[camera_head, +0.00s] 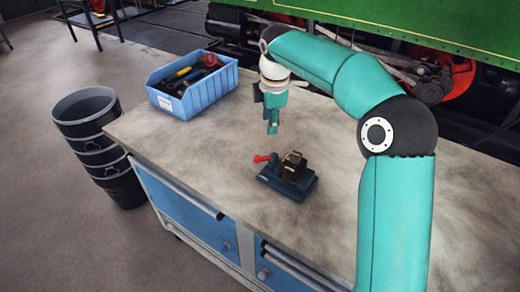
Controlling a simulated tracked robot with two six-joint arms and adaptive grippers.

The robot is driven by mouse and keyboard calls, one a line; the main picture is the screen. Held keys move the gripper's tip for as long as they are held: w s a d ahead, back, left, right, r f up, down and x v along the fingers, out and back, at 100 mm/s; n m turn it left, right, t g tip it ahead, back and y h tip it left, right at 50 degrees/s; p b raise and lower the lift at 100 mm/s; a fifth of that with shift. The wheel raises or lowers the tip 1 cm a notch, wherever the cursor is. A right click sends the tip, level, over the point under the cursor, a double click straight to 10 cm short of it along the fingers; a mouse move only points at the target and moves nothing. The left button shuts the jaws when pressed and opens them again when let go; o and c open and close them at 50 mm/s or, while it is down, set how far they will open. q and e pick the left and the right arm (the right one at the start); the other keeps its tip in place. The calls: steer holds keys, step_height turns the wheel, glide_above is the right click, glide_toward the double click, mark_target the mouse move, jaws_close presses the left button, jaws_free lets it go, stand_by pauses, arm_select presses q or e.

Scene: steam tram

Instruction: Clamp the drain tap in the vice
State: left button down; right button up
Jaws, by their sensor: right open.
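The vice (287,180) is a small dark blue block standing on the workbench top. A red knob or handle (263,158) sticks out at its left side. A dark, brownish block-shaped part (293,164) sits at its top; I cannot tell whether this is the drain tap or part of the vice. My right gripper (272,127) is teal, open, and hangs fingers down above the bench, behind and slightly left of the vice, apart from it. Nothing shows between its fingers. My left gripper is out of view.
A blue bin (194,97) with dark tools and a yellow-handled one stands at the bench's back left. Stacked black buckets (100,145) stand on the floor left of the bench (185,150). The green tram (430,25) with red wheels is behind. Bench top around the vice is clear.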

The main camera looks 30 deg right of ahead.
mark_target(266, 158)
steer(key=w+f, duration=0.1)
steer(key=f, duration=0.4)
steer(key=w+f, duration=0.1)
steer(key=f, duration=0.4)
steer(key=d+f+p, duration=0.1)
steer(key=f, duration=0.5)
steer(key=shift+w, duration=0.4)
steer(key=shift+c, duration=0.3)
